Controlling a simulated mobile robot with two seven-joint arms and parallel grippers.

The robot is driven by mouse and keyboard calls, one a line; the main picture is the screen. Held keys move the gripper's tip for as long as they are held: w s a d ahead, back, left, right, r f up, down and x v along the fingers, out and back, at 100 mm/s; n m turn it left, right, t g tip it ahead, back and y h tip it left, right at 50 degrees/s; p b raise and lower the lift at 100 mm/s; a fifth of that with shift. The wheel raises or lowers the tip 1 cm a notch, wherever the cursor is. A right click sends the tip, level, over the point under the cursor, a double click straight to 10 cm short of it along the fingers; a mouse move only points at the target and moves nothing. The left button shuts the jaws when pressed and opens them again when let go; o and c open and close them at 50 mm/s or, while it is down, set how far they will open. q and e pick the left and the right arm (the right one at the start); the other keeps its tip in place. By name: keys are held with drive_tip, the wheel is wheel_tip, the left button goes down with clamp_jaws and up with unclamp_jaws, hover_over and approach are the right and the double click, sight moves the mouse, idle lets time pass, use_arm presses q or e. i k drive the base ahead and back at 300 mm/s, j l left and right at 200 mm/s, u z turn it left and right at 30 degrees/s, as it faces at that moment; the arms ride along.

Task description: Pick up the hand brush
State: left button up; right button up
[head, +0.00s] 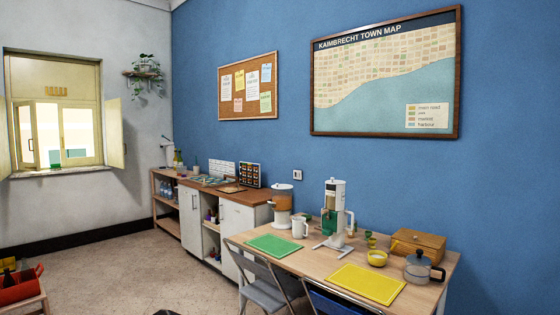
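I cannot make out a hand brush anywhere in the head view. Neither of my grippers is in view. A red crate (20,287) with dark items in it stands on a low wooden stand (27,304) at the lower left, cut off by the picture edge; its contents are too small to tell. The cabinet's open shelves (211,244) hold small items that I cannot identify.
A wooden table (328,262) stands at the right with a green mat (273,245), a yellow mat (366,284), a wooden box (418,243) and a kettle (420,266). Folding chairs (264,291) stand before it. The floor (120,275) at the left middle is clear.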

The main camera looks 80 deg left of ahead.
sight(57, 166)
drive_tip(key=u, duration=4.05)
drive_tip(key=i+z, duration=0.15)
drive_tip(key=i, duration=4.8)
drive_tip(key=l+z, duration=0.05)
drive_tip(key=l, duration=0.15)
